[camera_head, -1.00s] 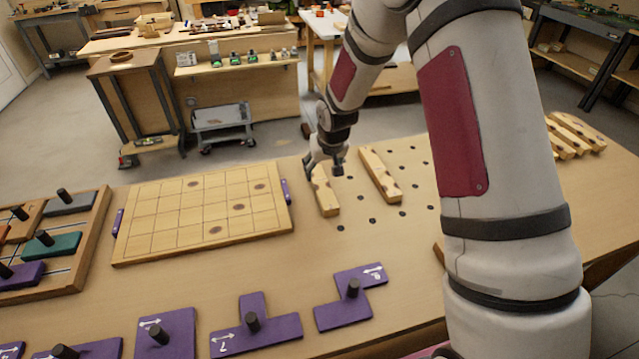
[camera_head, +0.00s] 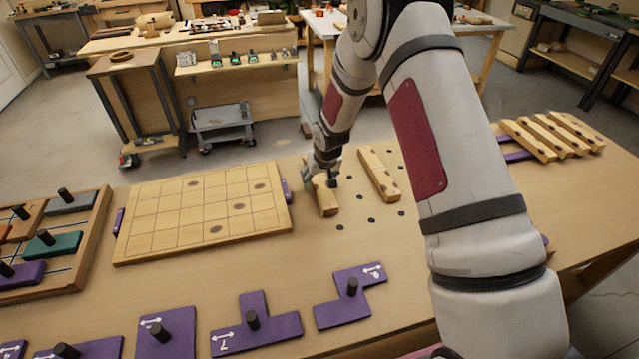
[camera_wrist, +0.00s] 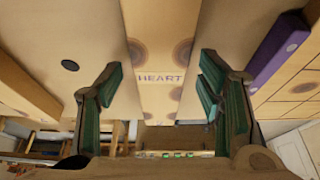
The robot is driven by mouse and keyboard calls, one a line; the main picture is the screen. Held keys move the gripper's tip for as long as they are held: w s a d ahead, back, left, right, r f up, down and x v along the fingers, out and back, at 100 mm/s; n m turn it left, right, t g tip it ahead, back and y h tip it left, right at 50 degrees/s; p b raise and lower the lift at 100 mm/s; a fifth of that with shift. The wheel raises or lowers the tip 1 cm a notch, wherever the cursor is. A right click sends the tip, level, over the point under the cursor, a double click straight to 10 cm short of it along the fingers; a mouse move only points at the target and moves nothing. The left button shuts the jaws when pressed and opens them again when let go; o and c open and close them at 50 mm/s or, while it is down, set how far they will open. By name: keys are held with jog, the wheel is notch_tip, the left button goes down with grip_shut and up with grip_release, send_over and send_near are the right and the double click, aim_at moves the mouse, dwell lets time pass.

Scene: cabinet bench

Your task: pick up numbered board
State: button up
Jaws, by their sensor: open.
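My gripper (camera_head: 327,179) is open over a light wooden bar (camera_head: 327,202) near the back middle of the bench. In the wrist view, my green-padded fingers (camera_wrist: 155,85) stand on either side of this bar (camera_wrist: 157,98), which bears the word "HEART" and dark round marks. I cannot tell whether the fingers touch it. A second wooden bar (camera_head: 379,174) lies to its right. I see no number on either bar. A gridded wooden board (camera_head: 163,212) with purple end handles lies to the left.
Purple pieces with black knobs (camera_head: 257,334) lie along the front, some with white marks. A wooden tray (camera_head: 88,245) with coloured pieces is at far left. Several wooden bars (camera_head: 553,137) lie at the right. Dark holes dot the bench (camera_head: 423,221) around the bars.

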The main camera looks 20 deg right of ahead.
jog(key=c, duration=1.3)
jog(key=shift+r, duration=0.1)
jog(key=shift+c, duration=0.2)
